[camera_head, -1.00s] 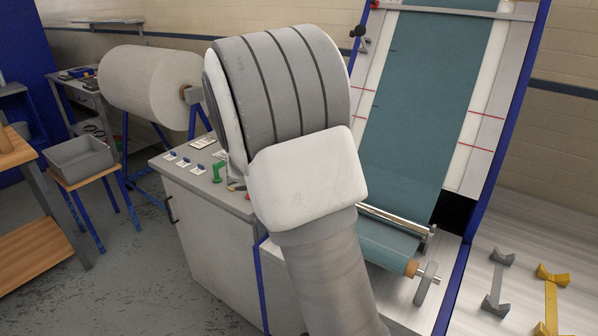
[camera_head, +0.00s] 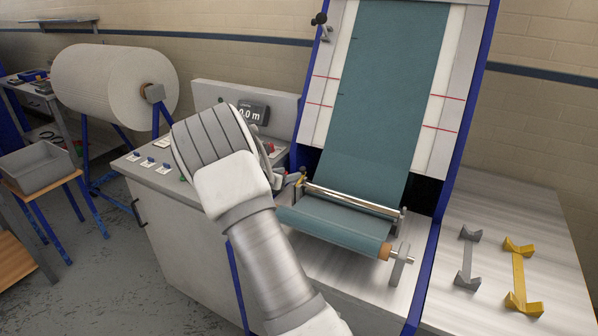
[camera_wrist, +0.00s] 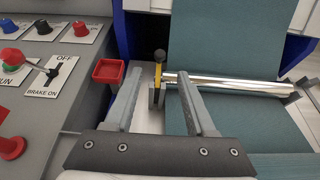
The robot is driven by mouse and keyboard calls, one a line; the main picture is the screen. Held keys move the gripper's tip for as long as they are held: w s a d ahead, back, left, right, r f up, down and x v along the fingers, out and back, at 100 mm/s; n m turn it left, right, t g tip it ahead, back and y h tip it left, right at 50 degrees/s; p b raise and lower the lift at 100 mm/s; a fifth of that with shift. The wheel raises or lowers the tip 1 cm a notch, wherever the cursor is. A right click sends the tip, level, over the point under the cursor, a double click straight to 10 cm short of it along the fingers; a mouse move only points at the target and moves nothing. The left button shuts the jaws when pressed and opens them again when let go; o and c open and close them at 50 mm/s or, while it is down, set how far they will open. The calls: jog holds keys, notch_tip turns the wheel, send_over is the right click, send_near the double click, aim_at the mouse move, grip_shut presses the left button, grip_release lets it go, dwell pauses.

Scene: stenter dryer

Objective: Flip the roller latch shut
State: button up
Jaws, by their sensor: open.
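The roller latch (camera_wrist: 159,72) shows in the wrist view as a small lever with a black knob on top and a yellow strip, on a grey bracket at the left end of the chrome roller (camera_wrist: 230,83). It stands roughly upright. My gripper (camera_wrist: 158,76) is open and empty, with one finger on each side of the latch in the picture; I cannot tell any contact. In the head view the chrome roller (camera_head: 350,199) lies across the teal fabric (camera_head: 385,100), above the wound fabric roll (camera_head: 335,226). My arm hides most of my gripper there.
A control panel with knobs and a brake switch (camera_wrist: 52,74) is left of my gripper, with a red square part (camera_wrist: 108,72) close to the left finger.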

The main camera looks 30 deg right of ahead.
aim_at(302, 170)
jog(key=x, duration=0.8)
grip_shut()
